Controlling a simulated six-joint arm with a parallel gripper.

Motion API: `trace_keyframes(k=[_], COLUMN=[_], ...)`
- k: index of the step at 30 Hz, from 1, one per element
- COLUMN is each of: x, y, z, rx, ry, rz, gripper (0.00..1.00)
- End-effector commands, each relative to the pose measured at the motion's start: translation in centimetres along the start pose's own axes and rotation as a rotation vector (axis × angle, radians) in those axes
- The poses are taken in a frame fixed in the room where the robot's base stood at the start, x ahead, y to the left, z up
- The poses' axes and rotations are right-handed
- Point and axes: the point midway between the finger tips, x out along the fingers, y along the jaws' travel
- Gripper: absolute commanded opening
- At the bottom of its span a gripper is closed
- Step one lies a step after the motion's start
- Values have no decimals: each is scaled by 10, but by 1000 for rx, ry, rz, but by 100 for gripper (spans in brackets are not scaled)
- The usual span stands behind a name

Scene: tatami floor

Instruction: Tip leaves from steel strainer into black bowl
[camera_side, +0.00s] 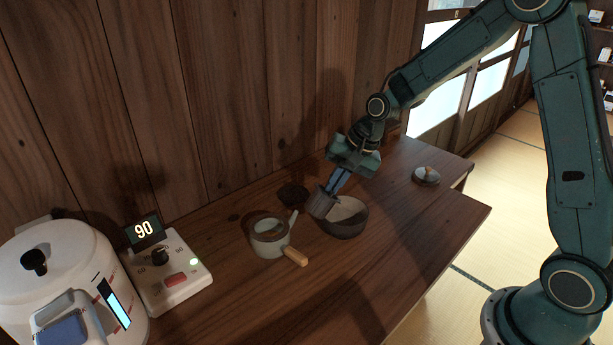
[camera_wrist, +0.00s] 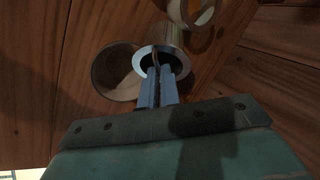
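My gripper (camera_side: 335,184) reaches down from the right and is shut on the steel strainer (camera_side: 319,204), a small grey cup. The strainer is at the left rim of the black bowl (camera_side: 350,227), slightly tilted. I cannot tell whether it touches the bowl. In the wrist view my fingers (camera_wrist: 160,78) are close together at the bright rim of the strainer (camera_wrist: 172,38). Little of its inside shows, and I cannot make out leaves. The bowl (camera_wrist: 100,76) lies to its left there, and its visible inside looks empty.
A grey teapot (camera_side: 267,246) with a wooden handle stands left of the bowl. A small dark item (camera_side: 292,194) lies behind. A round lid (camera_side: 426,178) is at the right. A control box (camera_side: 168,285) and white kettle (camera_side: 62,265) are at left. The front right wood is clear.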

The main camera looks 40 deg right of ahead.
Motion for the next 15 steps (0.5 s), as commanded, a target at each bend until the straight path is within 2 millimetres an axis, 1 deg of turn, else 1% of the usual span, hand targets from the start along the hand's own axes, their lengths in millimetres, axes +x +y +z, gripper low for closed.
trace_keyframes(k=[1,6,12,15], x=[1,7,14,16], y=[4,12,21,22], z=[-2,-6,-8,-9], rx=[11,32,58,62], ry=[-10,-53,-102,-116], rz=[-19,-92,-177,-208], gripper=[0,0,0,0])
